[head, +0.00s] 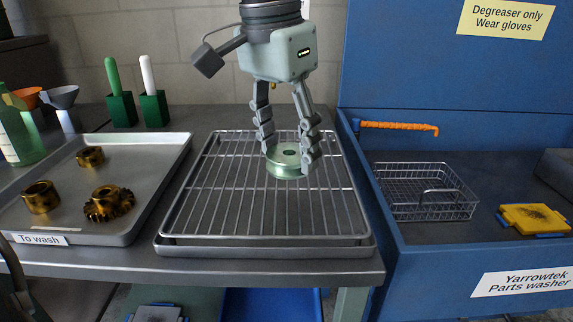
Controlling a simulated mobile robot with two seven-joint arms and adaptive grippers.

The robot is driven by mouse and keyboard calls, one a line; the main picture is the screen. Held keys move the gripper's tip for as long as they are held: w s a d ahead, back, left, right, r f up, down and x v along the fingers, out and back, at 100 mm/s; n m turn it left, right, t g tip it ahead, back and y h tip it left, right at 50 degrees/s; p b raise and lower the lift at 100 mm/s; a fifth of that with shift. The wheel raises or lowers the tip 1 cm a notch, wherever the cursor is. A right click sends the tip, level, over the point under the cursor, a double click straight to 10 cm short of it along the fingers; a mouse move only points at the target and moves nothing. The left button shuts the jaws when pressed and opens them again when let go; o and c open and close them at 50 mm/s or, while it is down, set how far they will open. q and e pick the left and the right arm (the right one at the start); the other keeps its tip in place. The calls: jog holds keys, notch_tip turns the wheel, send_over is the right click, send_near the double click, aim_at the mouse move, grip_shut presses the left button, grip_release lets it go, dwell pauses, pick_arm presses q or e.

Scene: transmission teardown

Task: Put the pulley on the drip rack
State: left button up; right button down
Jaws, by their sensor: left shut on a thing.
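The pulley (287,165) is a round, pale green metal disc with a hole in its centre. My left gripper (288,150) points down from above and is shut on the pulley, one finger on each side. The drip rack (213,190) is a wire grid over a shallow metal tray on the bench. The pulley is over the right half of the rack, at or just above the wires; I cannot tell whether it touches them. My right gripper is not in view.
A "To wash" tray (130,225) at left holds several oily brown parts, including a gear (109,204). Brushes in green holders (122,108), funnels and a green bottle (17,135) stand behind.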

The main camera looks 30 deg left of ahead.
aim_at(285, 155)
pick_arm(q)
notch_tip(285, 155, down, 3)
jog(key=shift+r, duration=0.15)
jog(key=shift+f, duration=0.35)
jog(key=shift+r, duration=0.1)
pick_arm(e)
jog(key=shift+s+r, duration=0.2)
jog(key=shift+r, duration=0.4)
